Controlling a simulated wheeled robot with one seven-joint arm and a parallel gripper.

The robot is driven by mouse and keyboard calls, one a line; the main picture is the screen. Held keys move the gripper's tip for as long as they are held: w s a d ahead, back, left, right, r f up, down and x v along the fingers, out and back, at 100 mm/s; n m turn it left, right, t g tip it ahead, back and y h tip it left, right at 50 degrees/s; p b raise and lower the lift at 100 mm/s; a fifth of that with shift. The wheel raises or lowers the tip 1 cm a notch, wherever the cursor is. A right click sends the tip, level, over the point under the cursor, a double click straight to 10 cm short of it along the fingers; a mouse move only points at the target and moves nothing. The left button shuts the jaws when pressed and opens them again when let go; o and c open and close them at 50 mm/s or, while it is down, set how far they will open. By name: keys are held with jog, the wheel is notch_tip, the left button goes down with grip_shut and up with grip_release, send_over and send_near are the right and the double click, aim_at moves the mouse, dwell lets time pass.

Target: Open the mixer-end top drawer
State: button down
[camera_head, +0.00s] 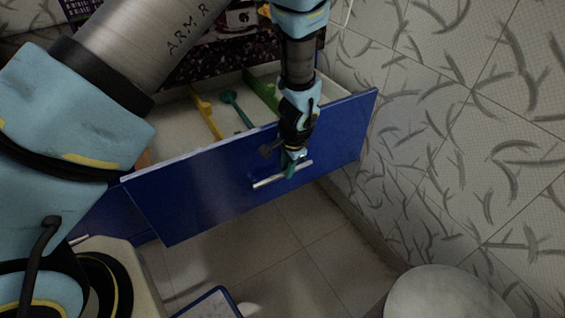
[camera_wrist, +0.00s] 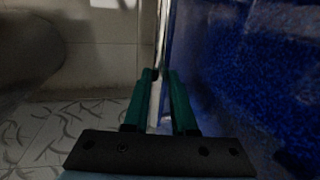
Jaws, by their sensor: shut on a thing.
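The blue-fronted top drawer (camera_head: 200,198) stands pulled out from the counter, with its pale inside showing from above. A silver bar handle (camera_head: 268,183) runs across its front. My gripper (camera_head: 293,160) is at the handle, in front of the drawer face, and is shut on the handle. In the wrist view, the green fingers of my gripper (camera_wrist: 160,98) close on the pale handle bar (camera_wrist: 155,110), with the blue drawer front (camera_wrist: 240,70) to the right. The mixer cannot be made out clearly; a pale and red object (camera_head: 240,18) stands on the counter, partly hidden.
Inside the drawer lie a yellow utensil (camera_head: 207,112), a teal utensil (camera_head: 236,106) and a green one (camera_head: 262,92). A patterned wall (camera_head: 430,100) is close on the right. A round white top (camera_head: 445,295) stands at the lower right. Tiled floor (camera_head: 270,235) lies open in front.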

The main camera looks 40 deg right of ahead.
jog(key=shift+s, duration=0.1)
jog(key=c, duration=0.7)
grip_release()
jog(key=shift+c, duration=0.2)
notch_tip(320, 180, up, 11)
jog(key=s, duration=0.2)
jog(key=shift+a+f+b, duration=0.15)
jog(key=shift+f+b, duration=0.05)
jog(key=shift+b, duration=0.15)
